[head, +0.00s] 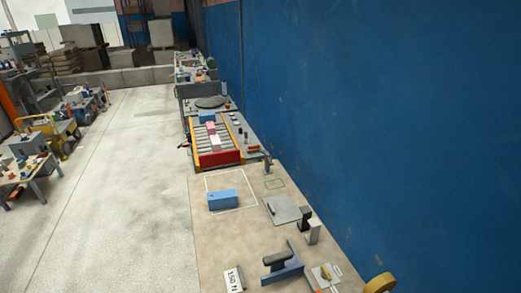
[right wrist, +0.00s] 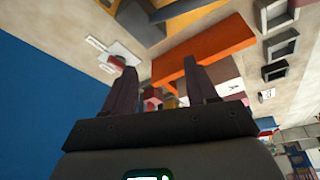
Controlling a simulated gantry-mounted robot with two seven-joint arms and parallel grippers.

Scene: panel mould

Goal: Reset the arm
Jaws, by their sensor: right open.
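My right gripper (right wrist: 160,66) shows in the right wrist view. Its two dark fingers stand well apart with nothing held between them. An orange block-like piece (right wrist: 215,52) and several smaller items lie beyond the fingers. I cannot tell how far off they are. Neither of my grippers shows in the head view, and my left gripper is in no view.
In the head view, a light worktable (head: 205,245) bears a blue box (head: 222,199) in a white outline, a grey plate (head: 286,209) and tools. A roller conveyor (head: 229,156) with boxes stands behind.

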